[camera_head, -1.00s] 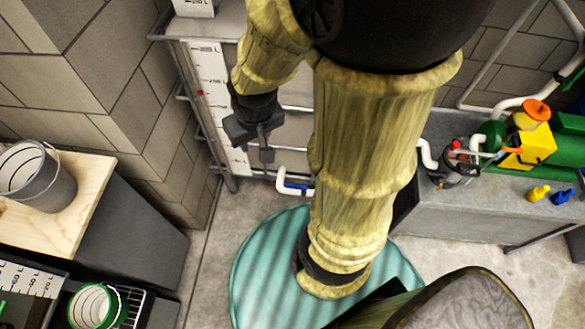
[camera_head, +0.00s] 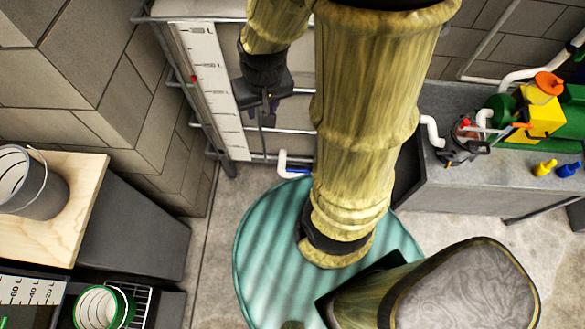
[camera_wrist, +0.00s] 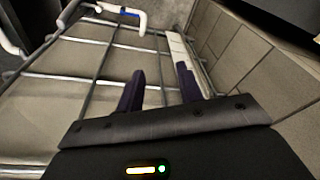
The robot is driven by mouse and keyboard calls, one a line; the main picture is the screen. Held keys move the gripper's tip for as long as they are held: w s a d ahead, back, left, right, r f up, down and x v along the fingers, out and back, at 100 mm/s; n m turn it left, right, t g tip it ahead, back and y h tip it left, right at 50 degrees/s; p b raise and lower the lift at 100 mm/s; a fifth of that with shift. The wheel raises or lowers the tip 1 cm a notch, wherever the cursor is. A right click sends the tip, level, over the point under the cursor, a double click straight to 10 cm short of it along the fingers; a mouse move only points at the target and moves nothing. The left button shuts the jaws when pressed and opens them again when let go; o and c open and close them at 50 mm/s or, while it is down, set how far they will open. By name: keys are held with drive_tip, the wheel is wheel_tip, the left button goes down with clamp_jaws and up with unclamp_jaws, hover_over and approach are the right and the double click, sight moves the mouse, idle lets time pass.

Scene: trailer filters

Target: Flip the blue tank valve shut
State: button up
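The blue tank valve (camera_head: 296,173) is a small blue piece on a white bent pipe (camera_head: 283,160) low at the front of the caged tank (camera_head: 225,85). In the wrist view the blue valve (camera_wrist: 127,14) shows small at the top, on the white pipe. My gripper (camera_head: 266,118) is in front of the tank, above and left of the valve in the head view, apart from it. In the wrist view my gripper (camera_wrist: 160,90) has its two dark fingers spread with nothing between them. My arm passes just right of the valve in the head view.
Metal cage bars (camera_wrist: 95,60) run across the tank near my fingers. A grey counter (camera_head: 470,185) with a pump and a yellow device (camera_head: 541,118) stands at right. A wooden-topped bench with a bucket (camera_head: 32,185) is at left. Floor below the valve is partly clear.

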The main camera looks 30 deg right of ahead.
drive_tip(key=w+d+f+m+g+y+b, duration=0.15)
drive_tip(key=d+f+m+b, duration=0.35)
drive_tip(key=f+b, duration=0.6)
drive_tip(key=w+d+f+m+g+y+b, duration=0.1)
drive_tip(key=w+d+f+m+b, duration=0.15)
drive_tip(key=f+m+b, duration=0.85)
drive_tip(key=m+y+b, duration=0.2)
drive_tip(key=m+b, duration=0.5)
drive_tip(key=b, duration=0.2)
hover_over(298, 171)
drive_tip(key=w+d, duration=0.1)
drive_tip(key=d, duration=0.1)
wheel_tip(298, 171, down, 26)
drive_tip(key=r, duration=0.1)
drive_tip(key=shift+w+a+f+m+t, duration=0.1)
drive_tip(key=shift+w+f+m+t, duration=0.15)
drive_tip(key=shift+f+m+t, duration=0.25)
drive_tip(key=shift+f, duration=0.1)
drive_tip(key=b+x, duration=0.3)
drive_tip(key=x, duration=0.4)
drive_tip(key=shift+a+f, duration=0.15)
drive_tip(key=shift+a, duration=0.05)
drive_tip(key=shift+c, duration=0.3)
clamp_jaws()
